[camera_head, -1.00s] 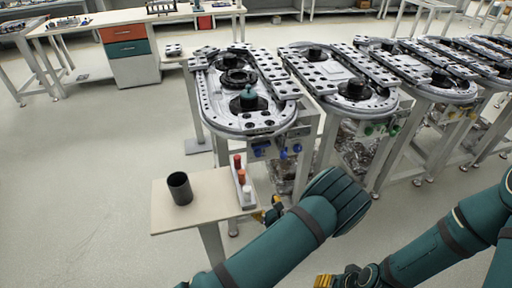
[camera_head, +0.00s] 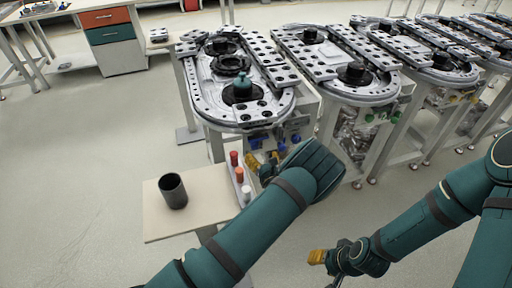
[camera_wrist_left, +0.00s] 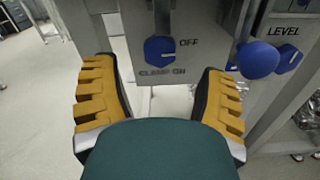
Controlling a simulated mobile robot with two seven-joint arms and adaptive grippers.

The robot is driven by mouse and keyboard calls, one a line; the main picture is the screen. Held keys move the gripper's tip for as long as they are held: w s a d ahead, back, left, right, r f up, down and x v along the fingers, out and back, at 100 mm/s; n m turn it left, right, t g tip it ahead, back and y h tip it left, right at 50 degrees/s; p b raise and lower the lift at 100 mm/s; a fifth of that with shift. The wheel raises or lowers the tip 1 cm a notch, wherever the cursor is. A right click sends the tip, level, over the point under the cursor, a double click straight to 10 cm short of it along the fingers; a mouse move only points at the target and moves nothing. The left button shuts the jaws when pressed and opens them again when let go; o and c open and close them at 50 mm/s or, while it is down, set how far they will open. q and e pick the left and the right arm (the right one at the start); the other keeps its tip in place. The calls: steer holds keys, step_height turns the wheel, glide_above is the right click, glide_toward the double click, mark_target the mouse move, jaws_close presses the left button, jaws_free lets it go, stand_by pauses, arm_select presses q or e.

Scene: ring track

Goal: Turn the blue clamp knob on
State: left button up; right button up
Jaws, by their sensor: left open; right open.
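The blue clamp knob (camera_wrist_left: 160,50) is on a grey panel in the left wrist view, with "OFF" printed to its right and "CLAMP ON" below it. I cannot tell clearly which mark it points to. My left gripper (camera_wrist_left: 158,72) is open, its yellow fingers on either side of the knob in the picture and apart from it. In the head view the left gripper (camera_head: 262,164) is at the front of the nearest ring track, and its hand and arm hide part of the panel. My right gripper (camera_head: 322,268) is open and empty over the floor, low in the head view.
A blue round knob (camera_wrist_left: 257,60) and a blue level knob (camera_wrist_left: 288,58) are to the right of the clamp knob.

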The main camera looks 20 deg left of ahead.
mark_target(257, 147)
arm_select(q)
steer(key=x, duration=0.5)
steer(key=shift+w+a+b, duration=0.25)
steer(key=shift+b, duration=0.15)
steer(key=c, duration=1.2)
